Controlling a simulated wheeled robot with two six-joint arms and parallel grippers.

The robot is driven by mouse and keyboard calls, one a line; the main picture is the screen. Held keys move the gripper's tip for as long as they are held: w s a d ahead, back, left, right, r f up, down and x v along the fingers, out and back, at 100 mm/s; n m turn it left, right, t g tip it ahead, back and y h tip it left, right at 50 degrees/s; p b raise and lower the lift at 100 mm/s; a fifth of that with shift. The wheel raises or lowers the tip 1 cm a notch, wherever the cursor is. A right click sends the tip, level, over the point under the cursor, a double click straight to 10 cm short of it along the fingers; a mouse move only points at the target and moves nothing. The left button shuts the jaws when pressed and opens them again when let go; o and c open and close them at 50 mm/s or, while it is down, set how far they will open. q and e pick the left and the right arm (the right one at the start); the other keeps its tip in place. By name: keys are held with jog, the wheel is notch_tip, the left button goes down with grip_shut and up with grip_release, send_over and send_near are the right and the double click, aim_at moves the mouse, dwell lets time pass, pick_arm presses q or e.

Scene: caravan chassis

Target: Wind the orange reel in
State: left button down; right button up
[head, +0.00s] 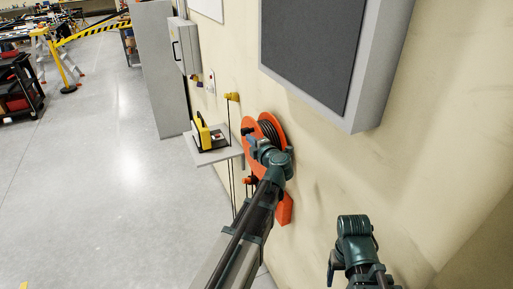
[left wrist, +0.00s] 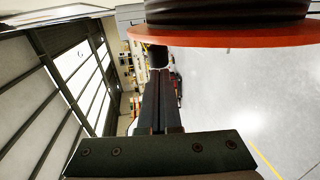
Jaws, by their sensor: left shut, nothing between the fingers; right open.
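The orange reel (head: 249,153) is mounted on the beige wall, with black cable (head: 268,131) wound on it. A dark knob, apparently its crank handle (head: 248,131), sticks out at the reel's upper left. My left gripper (head: 252,141) is at the reel's face, close to this knob; my arm hides part of the reel. In the left wrist view the fingers (left wrist: 160,75) are shut and empty, with the dark knob (left wrist: 158,54) just beyond their tips and the orange rim (left wrist: 230,38) above. I cannot tell whether they touch the knob. My right gripper (head: 332,270) is open, low at right, away from the reel.
A grey shelf (head: 222,155) with a yellow-and-black device (head: 203,133) stands out left of the reel. A yellow plug (head: 232,97) with a hanging cable is above it. A grey-framed dark panel (head: 311,48) overhangs at upper right.

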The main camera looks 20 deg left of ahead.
pick_arm(q)
jog(key=shift+x, duration=1.25)
